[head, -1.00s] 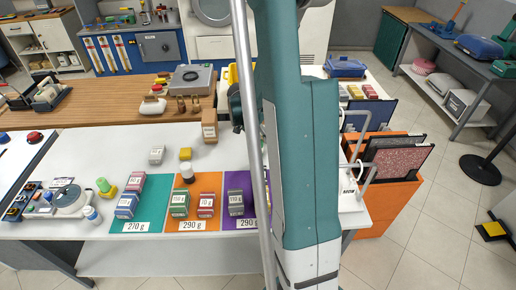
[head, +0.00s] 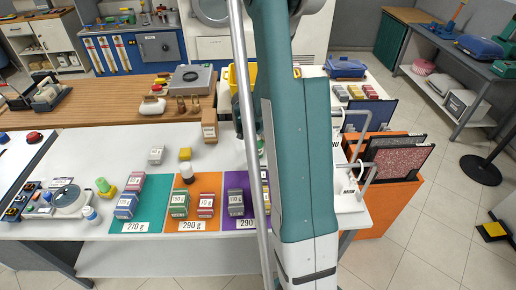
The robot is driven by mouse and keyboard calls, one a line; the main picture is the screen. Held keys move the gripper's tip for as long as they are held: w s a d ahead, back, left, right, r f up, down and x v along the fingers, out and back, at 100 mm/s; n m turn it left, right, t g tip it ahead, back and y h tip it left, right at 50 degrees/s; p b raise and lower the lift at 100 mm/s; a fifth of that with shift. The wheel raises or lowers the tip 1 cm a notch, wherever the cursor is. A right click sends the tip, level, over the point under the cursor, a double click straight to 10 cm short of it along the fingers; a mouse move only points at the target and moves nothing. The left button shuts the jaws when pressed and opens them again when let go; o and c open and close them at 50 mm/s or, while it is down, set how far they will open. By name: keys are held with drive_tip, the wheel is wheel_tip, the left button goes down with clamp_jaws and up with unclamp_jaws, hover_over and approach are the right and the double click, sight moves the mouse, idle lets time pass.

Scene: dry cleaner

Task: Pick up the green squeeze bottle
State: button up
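A small green bottle-like thing (head: 103,185) stands at the left of the white table, by a yellow piece and next to a round white pot. It is the clearest match for the green squeeze bottle, though too small to be sure. My gripper (head: 240,123) shows only as a dark part at the left edge of my teal arm, over the table's middle. Its fingers are mostly hidden behind the arm and a grey pole, so I cannot tell whether it is open or holds anything. A small green patch beside the arm is too covered to identify.
Teal, orange and purple mats (head: 146,211) carry several labelled blocks along the table's front. A blue-capped white bottle (head: 91,215) stands front left. An orange rack (head: 385,200) is at the right.

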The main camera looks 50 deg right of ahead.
drive_tip(key=shift+c, duration=0.2)
drive_tip(key=c, duration=1.1)
drive_tip(key=shift+r+p, duration=0.55)
drive_tip(key=shift+r, duration=4.45)
